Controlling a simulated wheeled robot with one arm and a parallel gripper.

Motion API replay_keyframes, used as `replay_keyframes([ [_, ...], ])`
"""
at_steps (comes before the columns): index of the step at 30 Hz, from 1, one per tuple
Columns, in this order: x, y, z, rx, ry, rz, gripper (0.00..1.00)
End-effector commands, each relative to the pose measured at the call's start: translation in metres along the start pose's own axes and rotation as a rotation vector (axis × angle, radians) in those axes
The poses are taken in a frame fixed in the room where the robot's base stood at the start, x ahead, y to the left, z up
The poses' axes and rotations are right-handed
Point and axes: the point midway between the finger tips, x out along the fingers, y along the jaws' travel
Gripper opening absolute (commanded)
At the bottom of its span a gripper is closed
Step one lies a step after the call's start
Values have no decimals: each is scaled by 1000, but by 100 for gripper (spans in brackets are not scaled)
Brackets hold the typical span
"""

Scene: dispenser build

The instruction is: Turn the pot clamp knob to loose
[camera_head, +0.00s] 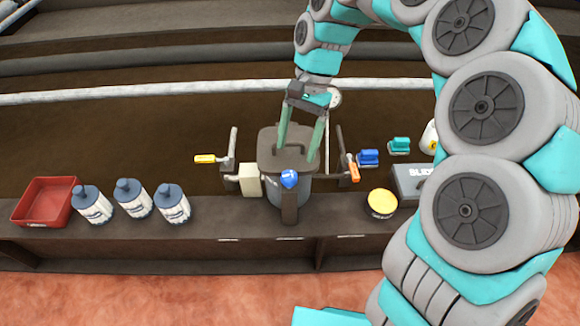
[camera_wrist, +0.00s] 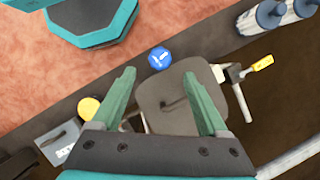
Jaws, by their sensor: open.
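A round blue knob (camera_head: 289,179) with a white mark sits on top of a dark post in front of the pot (camera_head: 270,185). It also shows in the wrist view (camera_wrist: 159,57), just beyond my fingertips. The pot has a dark square lid (camera_head: 285,145) with a bar handle; the lid shows between my fingers in the wrist view (camera_wrist: 165,100). My gripper (camera_head: 296,157) is open and empty, its green fingers pointing down over the lid, behind the knob in the head view. The wrist view (camera_wrist: 160,73) shows the fingers spread. The white mark is too small to read.
Levers with a yellow handle (camera_head: 205,159) and an orange handle (camera_head: 353,168) flank the pot. A red tray (camera_head: 45,202) and several bottles (camera_head: 132,198) stand left. A yellow-topped tin (camera_head: 381,203), blue block (camera_head: 368,158), teal block (camera_head: 400,146) and grey box (camera_head: 408,183) are right.

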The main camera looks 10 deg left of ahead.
Motion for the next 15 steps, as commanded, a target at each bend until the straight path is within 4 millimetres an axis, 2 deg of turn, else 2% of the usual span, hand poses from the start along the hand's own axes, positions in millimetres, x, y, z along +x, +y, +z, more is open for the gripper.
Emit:
replay_keyframes([
  [15,67,0,1,-3,-3,0,77],
])
